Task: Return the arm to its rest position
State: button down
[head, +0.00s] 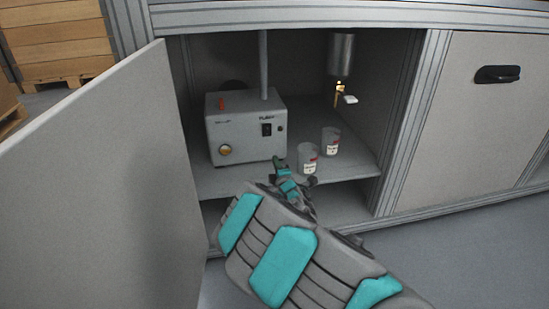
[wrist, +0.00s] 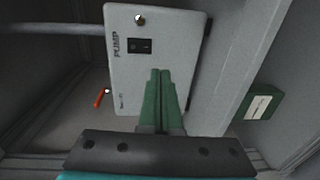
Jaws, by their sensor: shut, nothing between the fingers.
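My gripper (head: 279,161) reaches into the open cabinet in the head view, at the front right of the grey pump box. In the wrist view my gripper (wrist: 160,72) shows its two green fingers pressed together, with nothing between them. The pump box (head: 245,130) stands on the cabinet shelf, with a black switch, a brass knob and a red lever. It also shows behind the fingers in the wrist view (wrist: 125,80). I cannot tell whether the fingertips touch it.
Two labelled cups (head: 308,158) (head: 330,141) stand right of my gripper on the shelf. A metal cylinder with a brass tap (head: 342,55) hangs above them. The open cabinet door (head: 95,190) stands at left. A closed door (head: 485,125) is at right. Floor shows at lower right.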

jog(key=shift+s+d, duration=0.15)
jog(key=shift+s, duration=0.3)
jog(key=s+d+r+m+g+h, duration=0.1)
jog(key=s+d+r+m+h, duration=0.2)
jog(key=d, duration=0.5)
jog(key=d+r+m+g+h, duration=0.2)
jog(key=d+m+h, duration=0.2)
jog(key=d+m, duration=0.25)
jog(key=s+d+m+g+h, duration=0.1)
jog(key=s+d+m+g, duration=0.3)
jog(key=s+d, duration=0.4)
jog(key=s+a+r+m+g+y+p, duration=0.1)
jog(key=s+m+g, duration=0.3)
jog(key=s, duration=1.7)
jog(key=s+a+r+m+g+y+p, duration=0.1)
jog(key=s+g, duration=0.6)
jog(key=s, duration=1.5)
notch_tip(320, 180, up, 2)
jog(key=m+y+p, duration=0.1)
jog(key=m, duration=0.1)
jog(key=shift+s+r+m+p, duration=0.15)
jog(key=shift+s+m+p, duration=0.05)
jog(key=shift+m+p, duration=0.15)
